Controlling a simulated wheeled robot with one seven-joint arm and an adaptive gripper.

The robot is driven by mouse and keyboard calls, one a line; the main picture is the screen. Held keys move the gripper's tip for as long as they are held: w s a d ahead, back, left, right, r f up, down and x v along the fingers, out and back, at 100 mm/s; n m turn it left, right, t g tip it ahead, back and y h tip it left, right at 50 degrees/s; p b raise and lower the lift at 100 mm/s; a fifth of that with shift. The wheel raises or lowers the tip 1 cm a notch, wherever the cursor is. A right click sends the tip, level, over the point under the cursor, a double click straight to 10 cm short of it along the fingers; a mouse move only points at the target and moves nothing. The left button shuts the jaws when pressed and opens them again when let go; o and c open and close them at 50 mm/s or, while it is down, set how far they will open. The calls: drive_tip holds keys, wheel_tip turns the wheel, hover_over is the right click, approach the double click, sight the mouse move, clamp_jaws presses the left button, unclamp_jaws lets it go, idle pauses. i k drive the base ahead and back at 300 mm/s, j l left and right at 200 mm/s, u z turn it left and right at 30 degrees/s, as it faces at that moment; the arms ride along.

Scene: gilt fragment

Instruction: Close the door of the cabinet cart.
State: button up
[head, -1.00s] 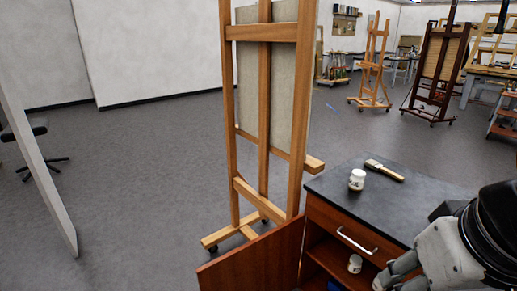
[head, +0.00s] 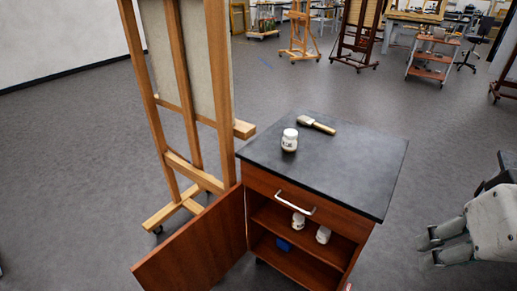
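The cabinet cart (head: 340,174) stands in the middle of the head view, with a dark top and reddish wood body. Its door (head: 192,252) is swung wide open to the left, showing the shelves inside. A drawer front (head: 275,188) with a pale handle (head: 295,202) sits above the opening and looks shut. My gripper (head: 428,250) is at the right, apart from the cart and on the side opposite the door.
White jars (head: 323,234) and a blue item (head: 283,244) are on the shelves. A wooden easel (head: 215,90) stands just behind the door. Floor right of the cart is clear.

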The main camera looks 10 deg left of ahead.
sight(196, 256)
drive_tip(key=j+z, duration=0.2)
drive_tip(key=j, duration=0.35)
drive_tip(key=j+z, duration=0.2)
drive_tip(key=j, duration=0.35)
drive_tip(key=k+j+z, duration=0.2)
drive_tip(key=j, duration=0.3)
drive_tip(key=j+z, duration=0.2)
drive_tip(key=j, duration=0.35)
drive_tip(key=k+j, duration=0.1)
drive_tip(key=j, duration=0.3)
drive_tip(key=k+j, duration=0.15)
drive_tip(key=j, duration=0.3)
drive_tip(key=k+j, duration=0.1)
drive_tip(key=j, duration=0.3)
drive_tip(key=k+j, duration=0.1)
drive_tip(key=j, duration=0.35)
drive_tip(key=k+j, duration=0.15)
drive_tip(key=j, duration=0.25)
drive_tip(key=j+z, duration=0.05)
